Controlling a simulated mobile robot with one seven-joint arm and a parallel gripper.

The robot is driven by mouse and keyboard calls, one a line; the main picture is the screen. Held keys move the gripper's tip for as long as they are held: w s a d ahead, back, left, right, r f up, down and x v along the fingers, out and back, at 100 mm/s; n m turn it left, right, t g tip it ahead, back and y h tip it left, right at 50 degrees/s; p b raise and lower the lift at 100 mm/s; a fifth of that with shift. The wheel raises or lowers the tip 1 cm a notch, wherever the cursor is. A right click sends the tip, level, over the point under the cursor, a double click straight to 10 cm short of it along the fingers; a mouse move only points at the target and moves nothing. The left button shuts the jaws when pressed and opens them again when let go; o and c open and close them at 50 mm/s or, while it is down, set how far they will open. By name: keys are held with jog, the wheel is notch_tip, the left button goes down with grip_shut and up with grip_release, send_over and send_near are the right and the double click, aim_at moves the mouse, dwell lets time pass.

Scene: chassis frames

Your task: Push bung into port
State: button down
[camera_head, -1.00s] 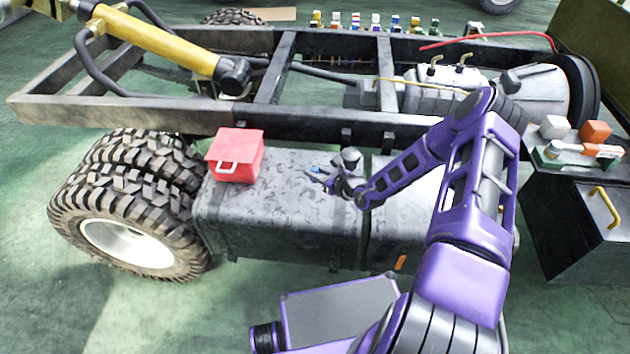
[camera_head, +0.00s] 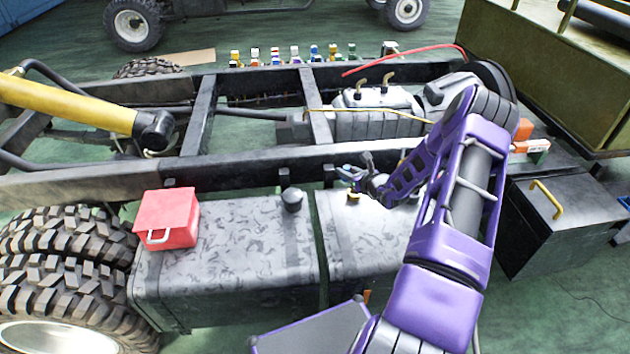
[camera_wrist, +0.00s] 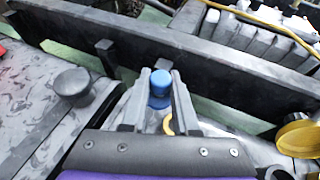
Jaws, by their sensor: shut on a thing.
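My gripper (camera_head: 354,177) is shut on a small blue bung (camera_wrist: 159,82), held between its two fingertips in the wrist view. In the head view the bung (camera_head: 345,172) is tiny and sits at the tips, above the right-hand grey tank (camera_head: 350,248). A yellow ring-like part (camera_wrist: 168,125) shows between the fingers in the wrist view, mostly hidden; a small yellow part (camera_head: 353,197) shows on that tank in the head view. I cannot tell whether either is the port. The bung appears apart from the tank top.
A dark knob-like cap (camera_head: 292,199) and a red box (camera_head: 167,218) are on the left tank. The black frame rail (camera_head: 240,165) runs just behind the tanks. A yellow round cap (camera_wrist: 299,138) is at the right in the wrist view.

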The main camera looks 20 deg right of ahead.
jog(key=shift+m+h, duration=0.3)
jog(key=shift+h, duration=0.2)
jog(key=d, duration=0.4)
jog(key=shift+r, duration=0.15)
jog(key=shift+b, duration=0.35)
jog(key=shift+f+b, duration=2.3)
jog(key=shift+f, duration=0.6)
jog(key=shift+b, duration=0.4)
jog(key=shift+f+b, duration=1.1)
jog(key=shift+f, duration=0.5)
jog(key=c, duration=0.6)
grip_release()
